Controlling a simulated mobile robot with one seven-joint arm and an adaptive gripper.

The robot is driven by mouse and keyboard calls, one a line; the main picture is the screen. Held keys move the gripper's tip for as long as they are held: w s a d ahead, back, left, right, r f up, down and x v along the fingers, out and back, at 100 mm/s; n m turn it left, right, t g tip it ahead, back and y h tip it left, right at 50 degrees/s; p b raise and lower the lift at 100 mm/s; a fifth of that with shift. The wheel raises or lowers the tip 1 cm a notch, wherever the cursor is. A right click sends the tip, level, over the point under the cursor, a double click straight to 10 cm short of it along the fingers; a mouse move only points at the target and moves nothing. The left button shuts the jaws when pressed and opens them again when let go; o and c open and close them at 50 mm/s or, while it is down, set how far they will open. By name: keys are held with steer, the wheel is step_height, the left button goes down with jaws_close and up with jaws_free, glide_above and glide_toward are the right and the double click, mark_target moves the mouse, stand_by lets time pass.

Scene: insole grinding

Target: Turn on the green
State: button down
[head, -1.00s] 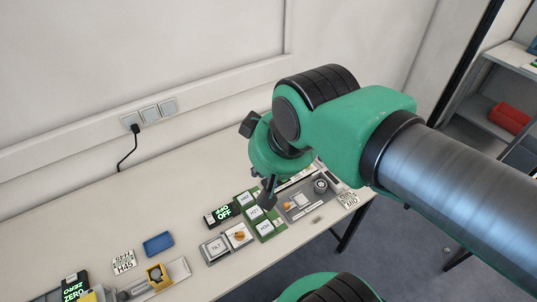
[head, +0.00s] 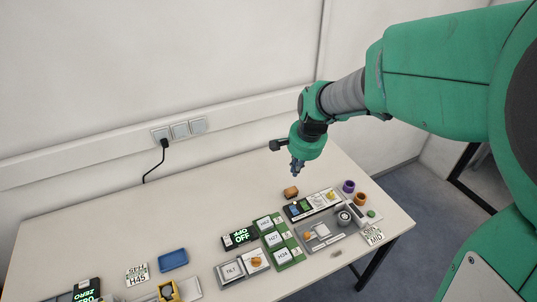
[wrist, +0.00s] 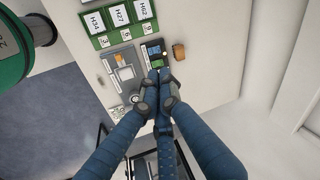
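A dark panel (head: 298,209) with blue and green parts lies toward the right of the table, next to a white panel with a yellow knob (head: 331,195). The dark panel also shows in the wrist view (wrist: 153,50), just beyond my fingertips. A small green round piece (head: 371,213) is on a grey unit at the right end. Which green thing the task names I cannot tell. My gripper (head: 296,172) hangs above the dark panel, pointing down. Its fingertips look together and empty in the wrist view (wrist: 159,74). It appears apart from the panel.
A green tray (head: 294,261) with labelled cards, a black "OFF" display (head: 239,238) and a grey fixture (head: 325,232) stand nearby. An orange-brown block (head: 291,192) sits behind the panel. Purple and orange cups (head: 349,186) stand right. The table's back left is clear.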

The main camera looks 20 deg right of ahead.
mark_target(304, 204)
steer(key=w+d+f+m, duration=0.1)
steer(key=d+f+m, duration=0.2)
steer(key=d+f, duration=0.2)
steer(key=w+d+f+m+g, duration=0.1)
steer(key=w+d+f+m, duration=0.1)
steer(key=d+f, duration=0.3)
step_height(304, 204, down, 4)
steer(key=shift+w+f+m+b, duration=0.2)
steer(key=shift+m+b, duration=0.1)
steer(key=shift+m, duration=0.2)
steer(key=shift+f, duration=0.1)
steer(key=f+b, duration=0.1)
steer(key=f, duration=0.3)
steer(key=w+f+b, duration=0.1)
steer(key=f, duration=0.4)
steer(key=w+f+b, duration=0.1)
steer(key=f, duration=0.3)
steer(key=shift+w+f+b, duration=0.2)
steer(key=shift+f+b, duration=0.1)
steer(key=shift+b, duration=0.05)
